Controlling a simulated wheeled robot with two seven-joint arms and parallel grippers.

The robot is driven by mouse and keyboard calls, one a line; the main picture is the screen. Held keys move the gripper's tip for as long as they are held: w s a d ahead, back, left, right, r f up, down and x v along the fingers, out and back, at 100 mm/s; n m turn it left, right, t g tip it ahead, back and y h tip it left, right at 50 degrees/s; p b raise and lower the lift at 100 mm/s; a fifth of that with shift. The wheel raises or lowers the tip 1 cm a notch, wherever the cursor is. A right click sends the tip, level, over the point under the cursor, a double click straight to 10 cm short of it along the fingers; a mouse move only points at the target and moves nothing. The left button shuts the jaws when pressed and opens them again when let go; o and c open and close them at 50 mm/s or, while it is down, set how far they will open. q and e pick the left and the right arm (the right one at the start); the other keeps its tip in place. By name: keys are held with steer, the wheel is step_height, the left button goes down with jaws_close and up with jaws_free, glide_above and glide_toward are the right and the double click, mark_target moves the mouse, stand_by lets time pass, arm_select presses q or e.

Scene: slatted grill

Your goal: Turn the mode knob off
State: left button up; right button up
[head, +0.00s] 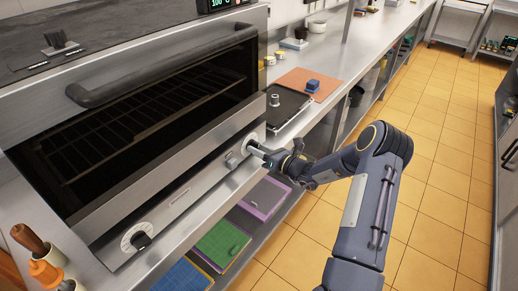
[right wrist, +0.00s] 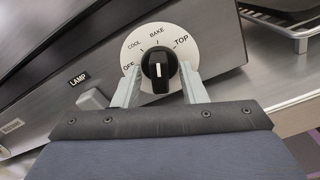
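The mode knob (right wrist: 158,67) is black with a white line, on a round white dial (right wrist: 133,47) marked OFF, COOL, BAKE and TOP. In the right wrist view its line stands upright, under the BAKE label. In the head view the dial (head: 250,140) is at the right end of the oven's front panel, its knob mostly hidden by my gripper. My right gripper (head: 260,150) is at the knob. Its two fingers (right wrist: 160,88) are apart, one on each side of the knob, with gaps showing. My left gripper is not in view.
A LAMP switch (right wrist: 92,99) sits left of the dial. The oven (head: 160,190) has a second black knob (head: 140,240) at its left end and a door handle (head: 160,68) above. A black tray (head: 287,108) lies on the counter beside it. The tiled floor is clear.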

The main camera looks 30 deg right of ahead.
jaws_close()
steer(key=shift+f+n+b, duration=0.25)
steer(key=shift+n+b, duration=0.15)
steer(key=shift+b, duration=0.5)
steer(key=n+b, duration=0.2)
steer(key=b, duration=0.2)
steer(key=n+b, duration=0.3)
steer(key=b, duration=0.1)
steer(key=n+b, duration=0.2)
steer(key=b, duration=0.3)
steer(key=shift+f+n, duration=0.3)
steer(key=shift+n, duration=0.1)
steer(key=n+b, duration=0.2)
steer(key=b, duration=0.3)
steer(key=n+b, duration=0.3)
steer(key=b, duration=0.2)
steer(key=n+b, duration=0.3)
steer(key=b, duration=0.2)
steer(key=shift+d+r, duration=0.1)
steer(key=shift+r, duration=0.15)
steer(key=shift+r+n+b, duration=0.2)
steer(key=shift+n+b, duration=0.5)
steer(key=shift+b, duration=0.4)
jaws_free()
steer(key=shift+r, duration=0.1)
